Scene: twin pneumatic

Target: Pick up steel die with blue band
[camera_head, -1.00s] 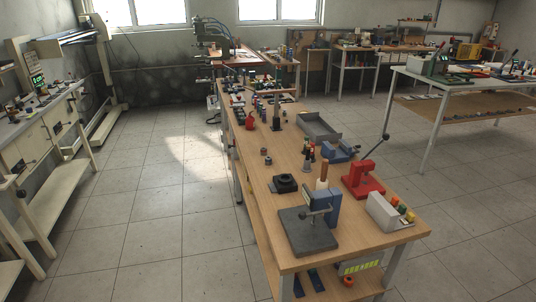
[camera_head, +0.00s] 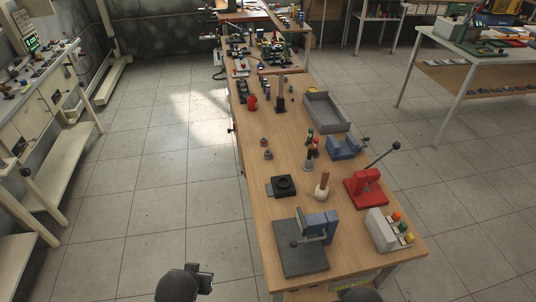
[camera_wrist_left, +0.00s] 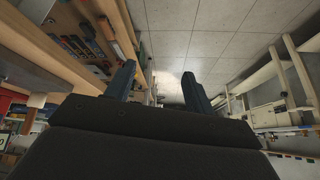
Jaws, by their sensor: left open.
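Two small cylinders stand near the left edge of the wooden bench in the head view. The nearer one (camera_head: 268,155) looks grey and dark, and the farther one (camera_head: 264,141) looks reddish-brown on top. Either may be a die, but they are too small to tell whether one has a blue band. My left gripper (camera_wrist_left: 158,88) is open and empty in the left wrist view, its two dark fingers apart over the floor, clear of the bench. In the head view only dark parts of my arms show at the bottom edge. My right gripper is not seen.
The bench (camera_head: 240,180) also holds a black square block (camera_head: 284,185), a grey-blue fixture (camera_head: 302,246), a red lever press (camera_head: 366,188), a grey tray (camera_head: 325,111) and a button box (camera_head: 388,230). Open tiled floor lies left of the bench.

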